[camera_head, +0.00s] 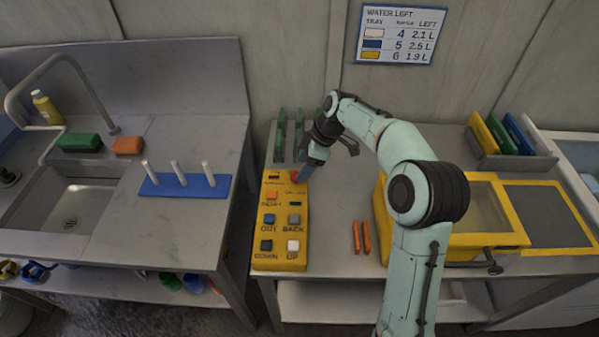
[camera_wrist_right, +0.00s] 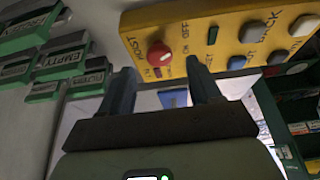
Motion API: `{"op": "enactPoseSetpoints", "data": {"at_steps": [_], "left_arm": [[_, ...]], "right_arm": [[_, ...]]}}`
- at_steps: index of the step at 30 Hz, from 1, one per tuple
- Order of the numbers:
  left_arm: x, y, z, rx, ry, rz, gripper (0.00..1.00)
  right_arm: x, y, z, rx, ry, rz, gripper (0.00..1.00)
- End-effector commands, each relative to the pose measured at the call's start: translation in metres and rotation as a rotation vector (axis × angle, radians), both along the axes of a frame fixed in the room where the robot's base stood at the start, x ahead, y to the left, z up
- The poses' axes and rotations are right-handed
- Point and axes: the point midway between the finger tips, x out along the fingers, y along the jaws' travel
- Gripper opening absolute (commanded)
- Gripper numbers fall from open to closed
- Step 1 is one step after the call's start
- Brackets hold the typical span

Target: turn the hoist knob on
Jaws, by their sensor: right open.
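The yellow hoist control box (camera_head: 281,246) lies on the middle bench in the head view. It has a red knob (camera_head: 294,177) at its far end and several coloured buttons. In the right wrist view, the red knob (camera_wrist_right: 158,56) sits on the yellow box (camera_wrist_right: 205,28) beside HOIST, ON and OFF lettering. My right gripper (camera_head: 309,167) is at the far end of the box, close to the knob. In the wrist view, its open fingers (camera_wrist_right: 158,70) are spread with the knob between and just beyond their tips. I cannot tell whether they touch it, or which way it points. My left gripper is out of view.
Two orange sticks (camera_head: 362,237) lie right of the box. A yellow-framed case (camera_head: 470,241) stands farther right. Green upright pieces (camera_head: 281,135) stand behind the box. A sink bench (camera_head: 185,231) with a blue peg rack (camera_head: 185,186) is at left, across a gap.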

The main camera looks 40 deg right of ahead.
Motion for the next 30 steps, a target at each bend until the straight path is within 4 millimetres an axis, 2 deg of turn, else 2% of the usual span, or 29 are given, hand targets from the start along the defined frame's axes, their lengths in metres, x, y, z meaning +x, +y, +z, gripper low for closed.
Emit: {"op": "enactPoseSetpoints", "data": {"at_steps": [3, 7, 18, 19, 21, 24, 30], "left_arm": [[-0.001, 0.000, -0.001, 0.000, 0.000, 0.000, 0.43], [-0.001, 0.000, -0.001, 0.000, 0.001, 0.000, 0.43], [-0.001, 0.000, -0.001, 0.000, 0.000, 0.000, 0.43], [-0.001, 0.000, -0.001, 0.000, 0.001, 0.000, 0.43], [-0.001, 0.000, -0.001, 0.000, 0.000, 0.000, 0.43], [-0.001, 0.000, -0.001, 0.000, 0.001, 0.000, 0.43], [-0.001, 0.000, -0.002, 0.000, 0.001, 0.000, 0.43]], "right_arm": [[0.005, 0.006, -0.018, 0.001, 0.001, 0.002, 0.63], [0.008, 0.009, -0.029, 0.000, 0.000, 0.001, 0.63], [0.009, 0.011, -0.034, 0.000, -0.001, 0.000, 0.63], [0.009, 0.011, -0.034, 0.000, -0.001, 0.000, 0.56], [0.009, 0.011, -0.034, 0.000, -0.001, 0.000, 0.34], [0.009, 0.011, -0.033, 0.000, -0.001, 0.000, 0.07], [0.009, 0.011, -0.034, 0.000, -0.002, -0.007, 0.07]]}}
